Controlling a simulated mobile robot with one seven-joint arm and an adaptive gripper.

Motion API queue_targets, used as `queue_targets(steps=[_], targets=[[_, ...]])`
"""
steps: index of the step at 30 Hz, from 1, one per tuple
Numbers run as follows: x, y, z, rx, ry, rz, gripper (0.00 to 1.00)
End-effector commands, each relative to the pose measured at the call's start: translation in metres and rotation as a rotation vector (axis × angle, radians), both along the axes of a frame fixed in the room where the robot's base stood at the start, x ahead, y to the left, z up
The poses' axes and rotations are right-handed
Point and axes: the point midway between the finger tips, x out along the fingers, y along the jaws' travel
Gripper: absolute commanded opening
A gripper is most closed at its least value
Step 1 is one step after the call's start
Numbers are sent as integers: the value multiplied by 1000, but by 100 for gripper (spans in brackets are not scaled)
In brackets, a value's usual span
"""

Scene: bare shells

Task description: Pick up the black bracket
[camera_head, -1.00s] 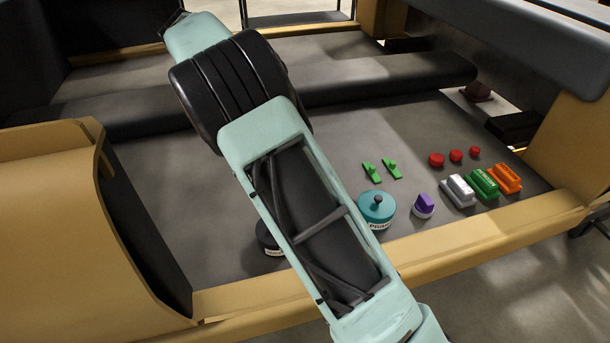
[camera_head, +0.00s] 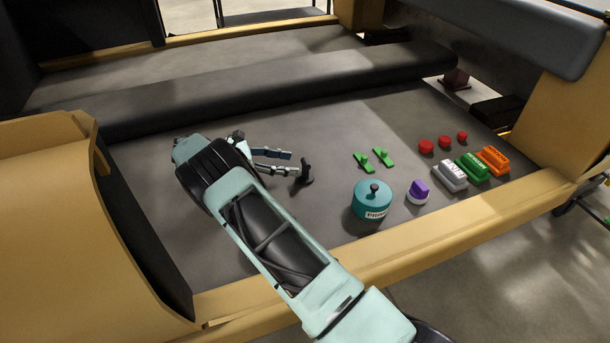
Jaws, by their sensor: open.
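The black bracket (camera_head: 305,173) stands on the grey floor of the shell, left of the green pieces. It is small and dark, with an upright part and a wider foot. My gripper (camera_head: 294,163) comes in from the left, its two fingers spread apart and pointing right at the bracket. The near fingertip is right beside the bracket, and the far one lies a little behind it. I cannot tell whether either touches it. Nothing shows held.
To the right are two green pieces (camera_head: 374,159), a teal pot (camera_head: 371,203), a purple-topped piece (camera_head: 418,191), several red caps (camera_head: 426,146), and white (camera_head: 452,175), green (camera_head: 471,167) and orange (camera_head: 493,160) blocks. A yellow rim (camera_head: 440,228) bounds the front; a dark bar (camera_head: 330,85) crosses behind.

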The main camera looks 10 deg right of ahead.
Motion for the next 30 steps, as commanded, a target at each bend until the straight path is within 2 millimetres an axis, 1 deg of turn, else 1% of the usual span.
queue_targets(steps=[1, 5, 8, 12, 15, 18, 24, 25, 26, 30], targets=[[0, -7, -3, -1, 1, -3, 48], [1, -14, -6, 0, -1, -1, 48], [3, -23, -11, -1, 0, -2, 48], [6, -44, -20, 0, -1, -4, 48], [7, -55, -24, 1, -1, -3, 48], [8, -60, -25, 1, -2, -1, 48], [8, -61, -25, 1, -3, -1, 48], [8, -61, -25, 1, -3, -1, 47], [8, -61, -25, 1, -3, -1, 43], [8, -61, -25, 1, -2, -1, 28]])
